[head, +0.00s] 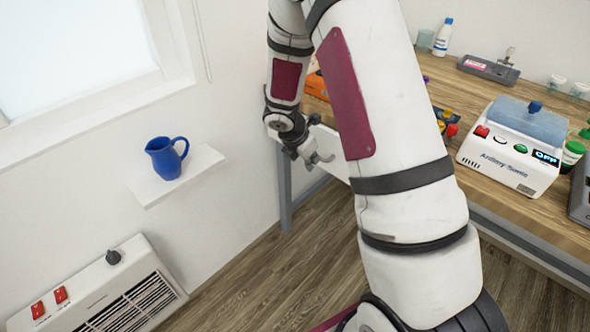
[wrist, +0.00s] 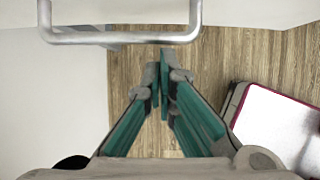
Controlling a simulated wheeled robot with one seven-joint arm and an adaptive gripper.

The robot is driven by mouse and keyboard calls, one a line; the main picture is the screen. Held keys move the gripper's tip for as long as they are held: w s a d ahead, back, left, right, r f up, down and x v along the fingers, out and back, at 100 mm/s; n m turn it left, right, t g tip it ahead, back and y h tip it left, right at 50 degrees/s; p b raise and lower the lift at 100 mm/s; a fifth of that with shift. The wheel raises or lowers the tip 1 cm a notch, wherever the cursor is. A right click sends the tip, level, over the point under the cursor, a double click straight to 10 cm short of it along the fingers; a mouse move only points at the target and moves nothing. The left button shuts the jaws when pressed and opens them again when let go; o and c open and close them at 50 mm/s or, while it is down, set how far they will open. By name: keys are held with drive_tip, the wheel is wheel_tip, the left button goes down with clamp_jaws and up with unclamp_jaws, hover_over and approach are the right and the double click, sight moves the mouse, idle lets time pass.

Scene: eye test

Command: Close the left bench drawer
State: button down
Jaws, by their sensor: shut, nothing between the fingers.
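The white drawer front (head: 333,148) shows under the left end of the bench in the head view, partly hidden by my arm. How far out it stands I cannot tell. In the wrist view, its grey metal bar handle (wrist: 120,38) crosses the top of the picture. My gripper (head: 322,160) is in front of the drawer area in the head view. In the wrist view, my gripper (wrist: 160,68) has its teal-padded fingers together and empty, their tips just below the handle's bar near its right end. I cannot tell whether they touch it.
The wooden bench top (head: 460,105) carries a white device (head: 510,150) with a blue lid, a bottle (head: 443,37) and small items. A blue jug (head: 167,158) stands on a wall shelf (head: 205,162) at left. A heater (head: 110,295) is below. The wooden floor (head: 250,270) between is clear.

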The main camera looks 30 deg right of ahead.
drive_tip(key=shift+w+d+p, duration=0.15)
drive_tip(key=shift+w+d, duration=0.1)
drive_tip(key=shift+d, duration=0.5)
drive_tip(key=shift+w+d+p, duration=0.15)
drive_tip(key=shift+w+d, duration=0.1)
drive_tip(key=shift+d, duration=0.5)
